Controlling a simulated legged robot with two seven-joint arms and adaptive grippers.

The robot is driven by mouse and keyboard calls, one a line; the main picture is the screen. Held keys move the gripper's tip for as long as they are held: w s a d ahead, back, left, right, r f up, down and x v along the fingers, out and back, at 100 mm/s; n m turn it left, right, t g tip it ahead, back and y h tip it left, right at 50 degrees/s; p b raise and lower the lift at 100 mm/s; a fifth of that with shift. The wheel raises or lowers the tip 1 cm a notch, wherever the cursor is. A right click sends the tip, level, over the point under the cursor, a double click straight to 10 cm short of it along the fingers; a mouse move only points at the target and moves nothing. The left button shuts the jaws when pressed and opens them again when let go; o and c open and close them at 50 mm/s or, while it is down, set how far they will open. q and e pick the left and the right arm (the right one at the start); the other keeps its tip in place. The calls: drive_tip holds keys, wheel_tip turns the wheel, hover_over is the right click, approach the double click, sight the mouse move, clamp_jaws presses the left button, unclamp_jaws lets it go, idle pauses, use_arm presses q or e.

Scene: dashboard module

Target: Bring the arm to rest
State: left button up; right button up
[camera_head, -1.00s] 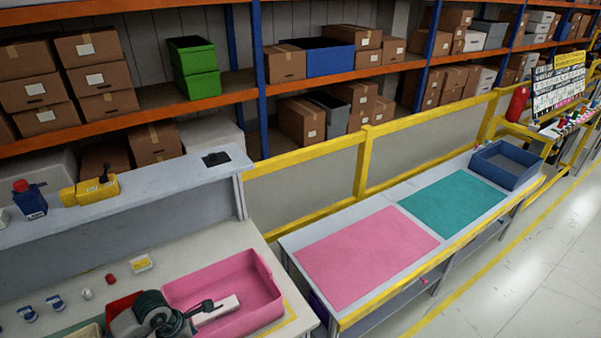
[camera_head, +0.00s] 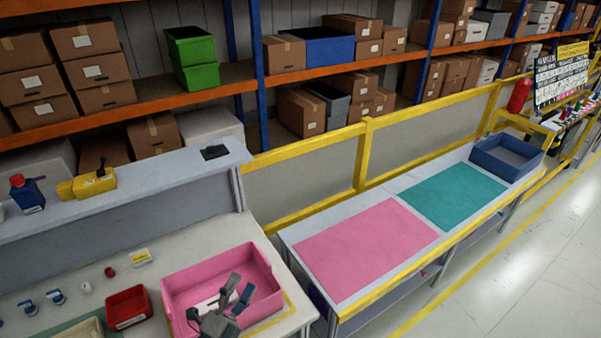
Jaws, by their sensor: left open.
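My left gripper (camera_head: 239,289) is at the bottom of the view, over the front of the pink bin (camera_head: 173,287). Its dark grey fingers are apart and point up and away, with nothing seen between them. A white piece (camera_head: 207,304) shows in the bin, partly hidden by the gripper. I cannot tell whether the gripper touches the bin or the piece. My right gripper is not in view.
A small red bin (camera_head: 128,308) stands left of the pink bin. Several small parts lie on the workbench farther left. A raised ledge (camera_head: 130,186) runs behind. At right, a table with pink (camera_head: 365,247) and teal (camera_head: 453,195) mats holds a blue tray (camera_head: 507,157).

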use_arm(q)
drive_tip(key=s+a+f+n+g+y, duration=0.25)
drive_tip(key=a+f+n+y, duration=0.3)
drive_tip(key=f+n, duration=0.3)
drive_tip(key=s+a+f+n+g+y, duration=0.2)
drive_tip(key=a+f+n+g+y, duration=0.2)
drive_tip(key=f+n+y, duration=0.4)
drive_tip(key=s+d+f+n+g+h, duration=0.1)
drive_tip(key=s+f+n+g+h, duration=0.1)
drive_tip(key=s+f+g, duration=0.45)
drive_tip(key=s+d+f+n+g+h, duration=0.15)
drive_tip(key=s+f+g, duration=0.25)
drive_tip(key=s+f, duration=0.8)
drive_tip(key=f, duration=1)
drive_tip(key=s+f, duration=0.2)
drive_tip(key=f, duration=1.1)
drive_tip(key=s+a+f+g, duration=0.1)
drive_tip(key=s+a+f, duration=0.2)
drive_tip(key=s+f, duration=1.1)
drive_tip(key=s, duration=0.2)
drive_tip(key=shift+s+f+m+g, duration=0.25)
drive_tip(key=shift+s+m+g, duration=0.05)
drive_tip(key=shift+m+g, duration=0.1)
